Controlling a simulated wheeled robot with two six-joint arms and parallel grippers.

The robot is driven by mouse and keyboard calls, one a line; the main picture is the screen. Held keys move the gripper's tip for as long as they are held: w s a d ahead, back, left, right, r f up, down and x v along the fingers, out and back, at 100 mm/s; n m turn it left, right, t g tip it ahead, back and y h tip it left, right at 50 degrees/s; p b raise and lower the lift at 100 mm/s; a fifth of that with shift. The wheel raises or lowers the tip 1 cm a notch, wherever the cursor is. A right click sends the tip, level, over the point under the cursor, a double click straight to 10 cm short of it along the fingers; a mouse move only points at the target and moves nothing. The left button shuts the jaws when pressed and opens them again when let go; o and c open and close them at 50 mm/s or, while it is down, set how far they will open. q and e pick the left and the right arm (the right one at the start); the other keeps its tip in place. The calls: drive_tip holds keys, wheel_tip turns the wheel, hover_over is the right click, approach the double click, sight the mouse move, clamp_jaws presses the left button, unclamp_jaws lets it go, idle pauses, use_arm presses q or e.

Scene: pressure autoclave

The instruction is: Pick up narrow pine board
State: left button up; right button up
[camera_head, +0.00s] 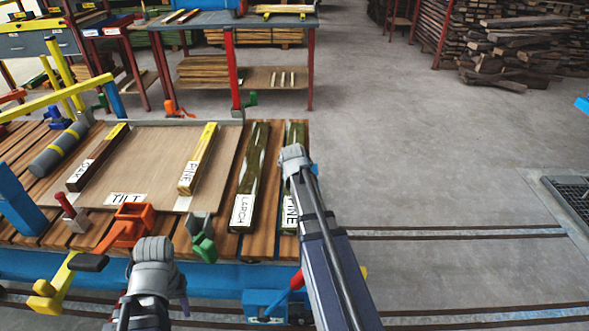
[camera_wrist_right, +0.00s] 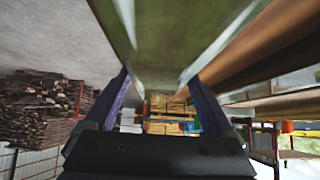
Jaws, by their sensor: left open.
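Two boards carry a PINE label in the head view. A short yellow one (camera_head: 198,158) lies on the board marked TILT (camera_head: 135,160). A longer greenish one (camera_head: 293,132) lies at the bench's right edge, partly covered by my right arm. I cannot tell which is the narrow one. My right gripper shows in the right wrist view (camera_wrist_right: 158,78), its fingers apart on either side of a greenish board (camera_wrist_right: 165,35); I cannot tell whether they touch it. My left gripper (camera_head: 153,262) is open and empty at the bench's front edge, its fingertips hard to see.
A LARCH board (camera_head: 250,175) lies just left of the longer pine board. A dark labelled board (camera_head: 97,157) lies on the left of the TILT board. An orange clamp (camera_head: 130,222) and a green clamp (camera_head: 203,240) sit at the front edge. Floor right of the bench is clear.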

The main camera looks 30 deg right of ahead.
clamp_jaws()
idle(0.5)
drive_tip(key=shift+r, duration=0.1)
wheel_tip(320, 180, up, 10)
drive_tip(key=p, duration=1)
